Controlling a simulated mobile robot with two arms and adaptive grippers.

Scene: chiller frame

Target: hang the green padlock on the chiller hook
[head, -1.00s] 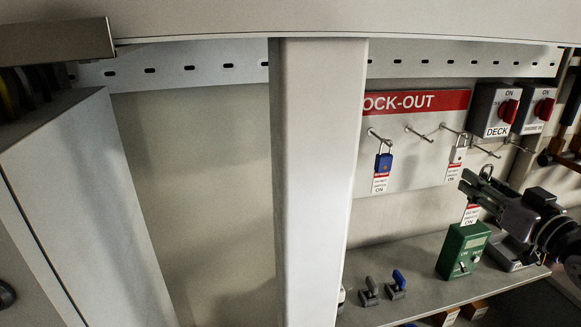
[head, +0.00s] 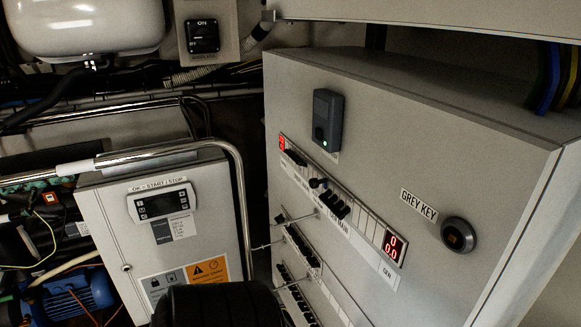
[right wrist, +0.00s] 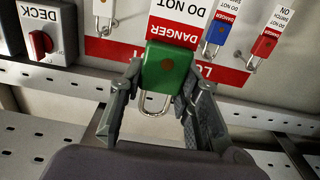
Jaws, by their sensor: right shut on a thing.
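The green padlock (right wrist: 168,66) is in the right wrist view, between the fingertips of my right gripper (right wrist: 162,78). The gripper is shut on its body. Its metal shackle (right wrist: 153,104) points toward the palm, and a white and red danger tag (right wrist: 180,22) shows beyond the body. In the head view, thin metal rods (head: 296,218) stick out beside the grey cabinet; I cannot tell whether one is the chiller hook. My right gripper is not in the head view. My left gripper is in neither view.
A controller box (head: 160,207) stands left of the large grey cabinet (head: 400,130), with a curved metal pipe (head: 240,185) in front of it. The right wrist view shows a blue padlock (right wrist: 217,34), a red padlock (right wrist: 264,45) and a DECK switch (right wrist: 42,42) close by.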

